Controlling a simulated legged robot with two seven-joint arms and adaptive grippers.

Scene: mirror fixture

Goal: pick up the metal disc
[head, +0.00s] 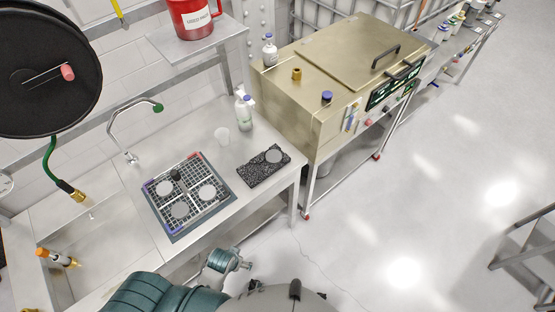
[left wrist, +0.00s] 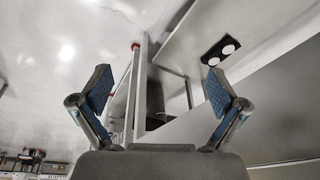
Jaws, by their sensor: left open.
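Pale grey round discs lie on a grid rack (head: 214,207) on the steel counter in the head view: one at the upper left (head: 164,188), one at the right (head: 207,191), one at the front (head: 180,211). A similar grey disc (head: 273,156) lies on a speckled black pad (head: 252,178) right of the rack. My left gripper (left wrist: 158,74) is open in the left wrist view, with nothing between its blue-padded fingers. A black plate with two white circles (left wrist: 221,50) shows beyond its right finger; I cannot tell what it is. My right gripper is not in view.
A sink basin (head: 100,255) and tap (head: 136,125) are left of the rack. A large beige machine (head: 300,100) stands beyond the counter. Floor at right is mostly clear.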

